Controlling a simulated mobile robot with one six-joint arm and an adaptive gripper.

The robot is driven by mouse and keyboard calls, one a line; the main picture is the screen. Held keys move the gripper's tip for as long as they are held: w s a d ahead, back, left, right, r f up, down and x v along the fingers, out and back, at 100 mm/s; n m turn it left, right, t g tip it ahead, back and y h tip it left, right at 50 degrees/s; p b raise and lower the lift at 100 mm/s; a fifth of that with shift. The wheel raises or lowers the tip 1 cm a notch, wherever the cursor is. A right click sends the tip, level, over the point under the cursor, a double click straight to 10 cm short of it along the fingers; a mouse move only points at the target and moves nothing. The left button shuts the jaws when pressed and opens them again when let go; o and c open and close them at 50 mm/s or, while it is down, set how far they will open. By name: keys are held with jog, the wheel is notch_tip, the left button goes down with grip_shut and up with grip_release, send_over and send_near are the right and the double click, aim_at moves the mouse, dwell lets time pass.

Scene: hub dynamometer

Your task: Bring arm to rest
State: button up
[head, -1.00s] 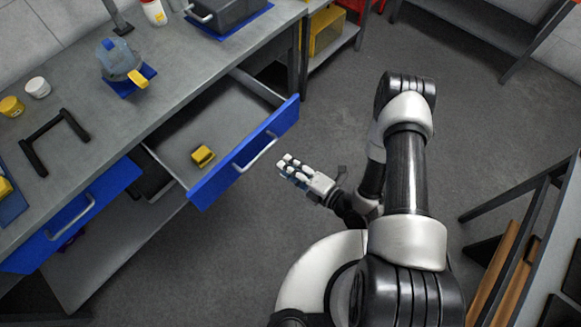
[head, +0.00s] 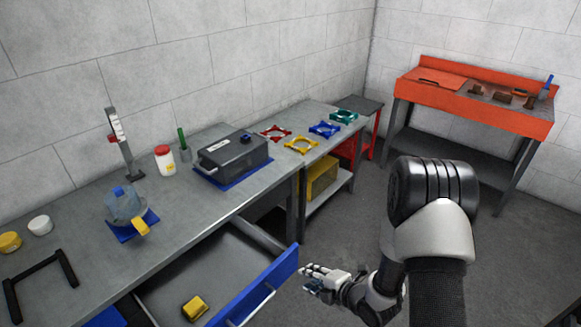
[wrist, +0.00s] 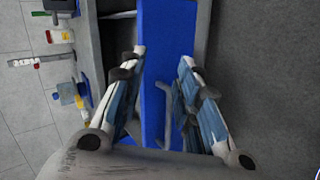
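My gripper (head: 325,278) is at the lower middle of the head view, just right of the open drawer's blue front (head: 262,290). In the wrist view my gripper (wrist: 160,65) has its two fingers spread wide, with nothing between them. The blue drawer front (wrist: 153,110) and its handle show beyond the fingers, and I see no contact. My arm is folded, with a large dark joint at the right of the head view.
The open drawer holds a yellow block (head: 195,308). An orange bench (head: 475,100) stands at back right. Grey floor lies between.

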jog(key=w+d+r+m+h, duration=0.2)
jog(key=d+r+m+h, duration=0.45)
jog(key=r, duration=0.75)
jog(key=s+d+r+m+g, duration=0.1)
jog(key=s+d+r+m, duration=0.3)
jog(key=s+r+m, duration=0.4)
jog(key=s+a+r+m+g, duration=0.1)
jog(key=s+r+m, duration=0.4)
jog(key=s, duration=0.5)
jog(key=s+a+r+m+g, duration=0.1)
jog(key=s+r+m, duration=0.4)
jog(key=s, duration=0.5)
jog(key=shift+s+a+g, duration=0.4)
jog(key=shift+g, duration=0.1)
